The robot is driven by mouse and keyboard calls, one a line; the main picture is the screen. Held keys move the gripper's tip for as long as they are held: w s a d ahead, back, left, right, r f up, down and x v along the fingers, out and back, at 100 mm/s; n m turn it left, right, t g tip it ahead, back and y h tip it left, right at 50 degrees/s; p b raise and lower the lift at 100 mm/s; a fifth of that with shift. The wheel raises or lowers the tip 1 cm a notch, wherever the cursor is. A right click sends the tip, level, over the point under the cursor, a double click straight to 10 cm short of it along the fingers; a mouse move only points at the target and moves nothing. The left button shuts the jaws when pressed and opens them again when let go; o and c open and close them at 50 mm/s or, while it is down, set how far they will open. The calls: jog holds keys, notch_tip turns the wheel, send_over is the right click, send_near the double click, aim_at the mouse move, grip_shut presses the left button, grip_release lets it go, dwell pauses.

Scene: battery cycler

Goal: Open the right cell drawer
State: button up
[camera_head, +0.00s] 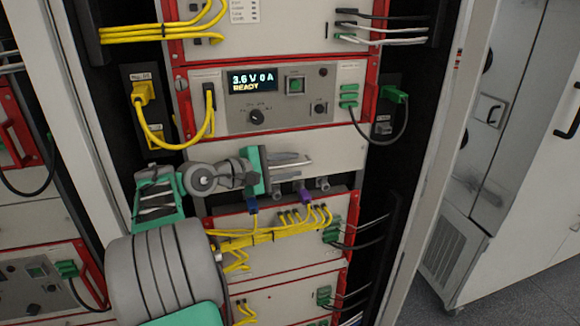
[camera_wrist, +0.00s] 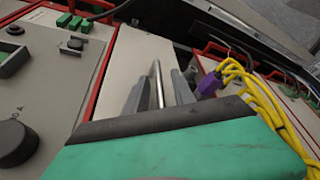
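The drawer front is a plain beige panel (camera_head: 345,150) between the red-framed instrument above and the red-framed cable panel below. It also shows in the wrist view (camera_wrist: 125,65). It looks closed, though my arm covers its left part. A thin metal handle bar (camera_wrist: 157,85) stands on this front. My gripper (camera_head: 292,160) is at the front, coming from the left. In the wrist view my gripper's fingers (camera_wrist: 160,90) stand on either side of the bar, with a narrow gap visible on each side. The fingertips' contact with the bar or panel is unclear.
The instrument above has a lit display (camera_head: 251,80) reading 3.6 V 0 A READY. Just below the front are plugs, one purple (camera_head: 304,192), and yellow cables (camera_head: 270,235). Black cables (camera_head: 365,235) hang at right. A white cabinet (camera_head: 530,200) stands farther right, with floor before it.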

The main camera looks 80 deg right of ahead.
grip_shut()
dwell(1.3)
